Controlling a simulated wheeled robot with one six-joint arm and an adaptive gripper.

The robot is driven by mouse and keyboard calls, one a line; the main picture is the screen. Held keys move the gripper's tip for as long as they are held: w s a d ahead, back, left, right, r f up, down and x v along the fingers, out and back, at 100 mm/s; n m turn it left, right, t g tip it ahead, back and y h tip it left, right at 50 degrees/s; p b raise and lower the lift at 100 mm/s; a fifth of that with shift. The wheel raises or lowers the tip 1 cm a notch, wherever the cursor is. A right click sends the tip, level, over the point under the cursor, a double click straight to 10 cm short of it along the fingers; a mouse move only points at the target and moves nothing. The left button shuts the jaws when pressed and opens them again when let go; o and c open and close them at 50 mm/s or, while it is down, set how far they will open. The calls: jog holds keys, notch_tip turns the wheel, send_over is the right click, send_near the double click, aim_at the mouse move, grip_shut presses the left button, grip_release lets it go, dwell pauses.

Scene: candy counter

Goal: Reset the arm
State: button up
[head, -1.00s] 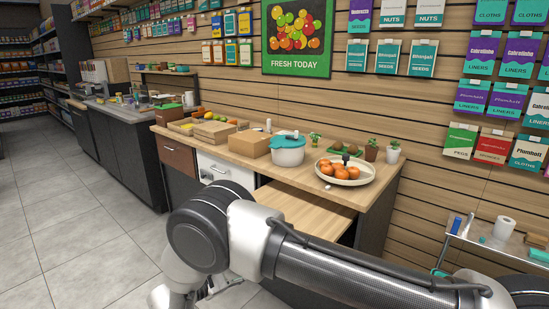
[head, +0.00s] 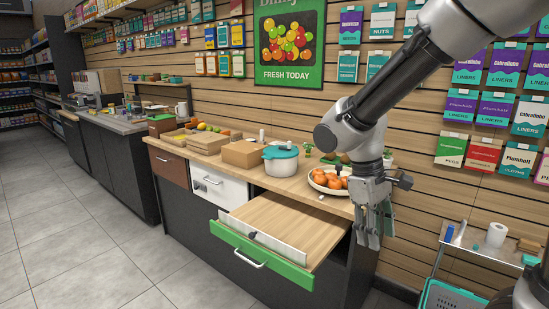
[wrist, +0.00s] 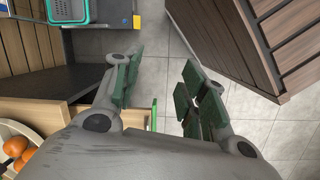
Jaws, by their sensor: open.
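My gripper (head: 374,235) hangs fingers-down at the right end of the counter, in front of the bowl of oranges in the head view. Its green-padded fingers are spread and nothing is between them. In the wrist view my gripper (wrist: 160,88) is open over bare grey floor tiles. My arm reaches down from the upper right in the head view and hides part of the bowl and the plants behind it.
A drawer with a green front (head: 262,258) stands pulled out below the counter, left of my gripper. The counter (head: 232,172) holds a teal-lidded pot (head: 281,160) and a bowl (head: 322,186) of oranges. A teal crate (head: 450,298) is at lower right. Floor at left is clear.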

jog(key=s+d+r+m+t+y, duration=0.1)
jog(key=s+d+r+m+t, duration=0.2)
jog(key=s+d+r, duration=0.2)
jog(key=s+d+r+m+t+y, duration=0.1)
jog(key=s+d+r+m, duration=0.3)
jog(key=d, duration=0.5)
jog(key=shift+s+d+r+t+y, duration=0.15)
jog(key=shift+s+r+t+y, duration=0.15)
jog(key=shift+s+r+t, duration=0.45)
